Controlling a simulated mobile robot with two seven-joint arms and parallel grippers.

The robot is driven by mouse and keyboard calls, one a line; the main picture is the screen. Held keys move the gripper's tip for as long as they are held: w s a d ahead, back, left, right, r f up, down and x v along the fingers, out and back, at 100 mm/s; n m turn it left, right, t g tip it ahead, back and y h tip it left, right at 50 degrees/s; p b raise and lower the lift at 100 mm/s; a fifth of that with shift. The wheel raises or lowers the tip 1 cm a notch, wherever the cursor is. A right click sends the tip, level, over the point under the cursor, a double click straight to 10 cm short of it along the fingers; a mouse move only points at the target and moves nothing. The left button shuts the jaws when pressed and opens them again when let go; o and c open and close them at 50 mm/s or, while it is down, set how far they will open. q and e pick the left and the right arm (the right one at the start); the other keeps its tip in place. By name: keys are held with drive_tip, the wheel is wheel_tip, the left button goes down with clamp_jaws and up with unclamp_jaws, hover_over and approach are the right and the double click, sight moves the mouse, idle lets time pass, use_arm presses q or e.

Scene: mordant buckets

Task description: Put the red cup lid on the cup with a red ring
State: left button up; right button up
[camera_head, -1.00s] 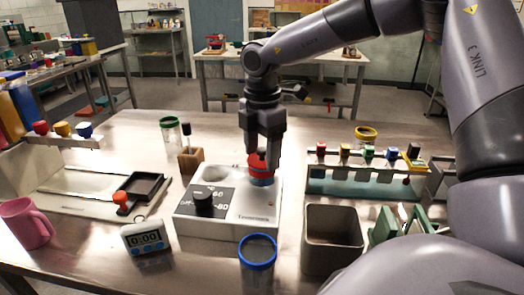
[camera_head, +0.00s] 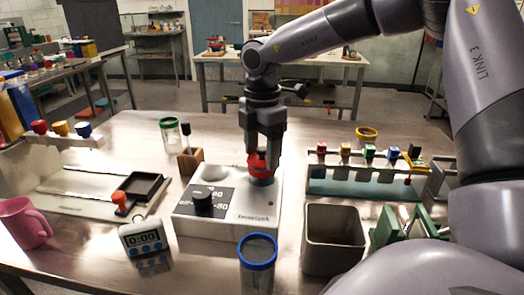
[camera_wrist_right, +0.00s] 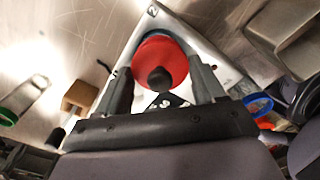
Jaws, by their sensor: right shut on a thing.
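My right gripper (camera_head: 263,150) points down above the white device in the middle of the table. It is shut on the red lid (camera_head: 257,163). In the right wrist view the red lid (camera_wrist_right: 160,62) lies between the two fingers, with a dark round knob in front of it. Just below the lid, a red and blue band (camera_head: 262,181) shows over the device. I cannot tell whether this is the cup with the red ring, since the lid and fingers hide most of it. My left gripper is not in view.
The white device (camera_head: 230,228) has a black knob. A blue-ringed cup (camera_head: 258,265) and a grey bin (camera_head: 333,240) stand in front. A green-ringed cup (camera_head: 171,135) and wooden block (camera_head: 190,161) stand behind left, a rack (camera_head: 365,180) at right, a timer (camera_head: 142,238) front left.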

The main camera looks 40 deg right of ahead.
drive_tip(key=shift+f+b, duration=0.55)
drive_tip(key=shift+b, duration=0.1)
idle(0.7)
drive_tip(key=o, duration=1.1)
wheel_tip(320, 180, up, 7)
drive_tip(key=shift+r, duration=0.15)
